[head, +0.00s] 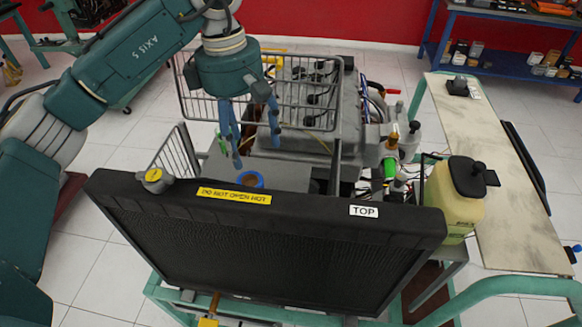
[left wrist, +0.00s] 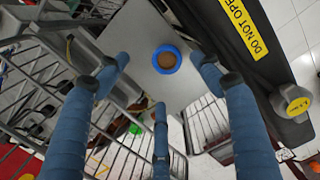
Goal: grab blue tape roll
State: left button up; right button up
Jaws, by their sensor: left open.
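The blue tape roll (head: 250,180) lies behind the black radiator, partly hidden by its top edge in the head view. In the left wrist view the blue tape roll (left wrist: 166,60) lies flat on a grey plate (left wrist: 140,30), with a brown core in its middle. My left gripper (head: 255,140) is above and behind the roll in the head view, fingers pointing down. In the left wrist view its blue fingers (left wrist: 158,90) are spread apart with nothing between them. The fingers appear apart from the roll. My right gripper is not in view.
The radiator (head: 270,240) stands in front of the roll, with a yellow cap (head: 153,176) at its left. A wire basket (head: 310,105) and the engine are behind. A yellowish fluid tank (head: 452,200) stands at the right, near a long bench (head: 500,170).

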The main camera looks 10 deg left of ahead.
aim_at(247, 176)
pick_arm(q)
jog(key=shift+y, duration=0.5)
jog(key=f, duration=0.1)
jog(key=a+f, duration=0.1)
jog(key=f, duration=0.1)
jog(key=a+f+p, duration=0.1)
jog(key=f, duration=0.1)
jog(key=shift+a, duration=0.1)
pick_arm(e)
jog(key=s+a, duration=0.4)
pick_arm(q)
jog(key=shift+f, duration=0.3)
jog(key=f+p, duration=0.3)
jog(key=f, duration=0.1)
jog(key=shift+d+f, duration=0.1)
jog(key=shift+d, duration=0.2)
jog(key=shift+f, duration=0.4)
jog(key=shift+a+f, duration=0.1)
jog(key=shift+f, duration=0.1)
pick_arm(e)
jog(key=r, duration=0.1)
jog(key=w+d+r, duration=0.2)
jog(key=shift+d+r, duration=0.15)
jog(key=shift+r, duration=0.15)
pick_arm(q)
jog(key=c, duration=1.1)
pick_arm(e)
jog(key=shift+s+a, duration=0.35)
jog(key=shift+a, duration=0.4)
